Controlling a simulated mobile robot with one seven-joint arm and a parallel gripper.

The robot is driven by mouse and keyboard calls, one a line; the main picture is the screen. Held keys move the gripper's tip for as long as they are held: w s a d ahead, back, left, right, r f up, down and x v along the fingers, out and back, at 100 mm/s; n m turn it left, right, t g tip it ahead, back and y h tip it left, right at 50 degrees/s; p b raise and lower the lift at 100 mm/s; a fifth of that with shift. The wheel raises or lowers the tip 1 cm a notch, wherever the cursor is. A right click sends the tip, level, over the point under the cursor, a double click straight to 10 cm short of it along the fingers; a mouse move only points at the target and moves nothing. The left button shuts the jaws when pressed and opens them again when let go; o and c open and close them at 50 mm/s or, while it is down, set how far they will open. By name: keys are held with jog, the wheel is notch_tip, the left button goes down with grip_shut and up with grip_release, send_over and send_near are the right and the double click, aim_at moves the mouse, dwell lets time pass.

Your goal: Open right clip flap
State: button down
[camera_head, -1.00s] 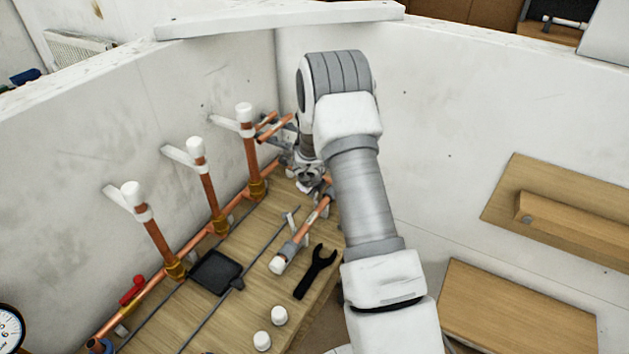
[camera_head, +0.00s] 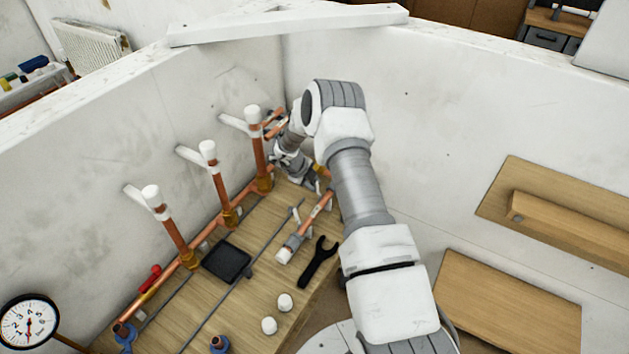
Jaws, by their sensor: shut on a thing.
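My gripper (camera_head: 312,181) is low over the far end of the bench, at the back right, by the lower copper pipe (camera_head: 316,212). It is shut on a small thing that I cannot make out. Pale clip parts show around that pipe; the right clip and its flap cannot be told apart behind my gripper and wrist. Three upright copper pipes with white caps stand along the left wall. White brackets reach to them from the wall; the rightmost bracket (camera_head: 233,122) is at the far pipe (camera_head: 258,150).
A black tray (camera_head: 227,261), a black wrench (camera_head: 318,263) and white caps (camera_head: 285,302) lie on the wooden bench (camera_head: 210,320). A red valve handle (camera_head: 150,278) is at the left, a pressure gauge (camera_head: 29,323) at lower left. White walls close the back corner.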

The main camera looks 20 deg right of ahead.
jog(key=shift+a+f, duration=0.1)
dwell(0.3)
jog(key=c, duration=1)
grip_release()
jog(key=shift+r, duration=0.4)
jog(key=r, duration=0.2)
jog(key=r+b, duration=0.1)
jog(key=shift+s+d+r, duration=0.15)
jog(key=shift+d+r, duration=0.25)
jog(key=s+d+r+b, duration=0.1)
jog(key=s+d+r, duration=0.5)
jog(key=s+d, duration=0.1)
jog(key=shift+s+d+r+b, duration=0.25)
jog(key=shift+s+d+b, duration=0.05)
jog(key=shift+d, duration=0.15)
